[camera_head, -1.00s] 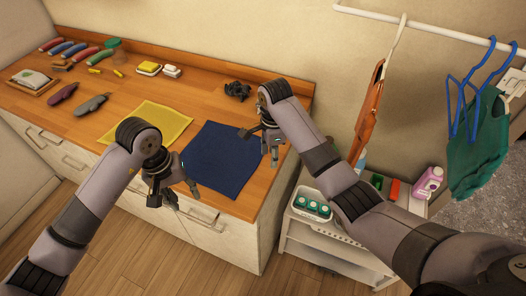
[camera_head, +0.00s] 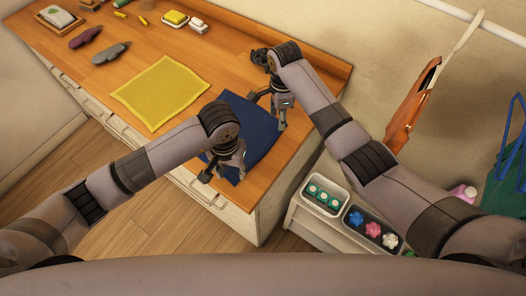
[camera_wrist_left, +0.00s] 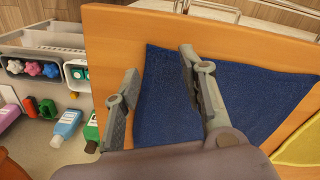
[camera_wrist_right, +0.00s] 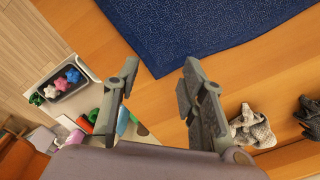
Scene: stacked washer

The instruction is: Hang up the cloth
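The dark blue cloth (camera_head: 263,150) lies flat on the wooden counter, partly hidden by my arms. My left gripper (camera_head: 226,174) is over its near edge; in the left wrist view the open, empty fingers (camera_wrist_left: 160,85) straddle part of the cloth. My right gripper (camera_head: 268,112) is by the cloth's far right side; in the right wrist view its fingers (camera_wrist_right: 157,80) are open and empty, with a cloth corner (camera_wrist_right: 165,60) just beyond them. A white rail (camera_head: 480,18) runs across the upper right. A blue hanger (camera_head: 513,130) with a green garment (camera_head: 503,200) is cut off at the right edge.
A yellow cloth (camera_head: 160,92) lies left of the blue one. Brushes, sponges and a soap dish (camera_head: 57,16) are at the back left. An orange item (camera_head: 410,105) hangs on the wall. A white cart (camera_head: 300,222) with small bins stands right of the counter.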

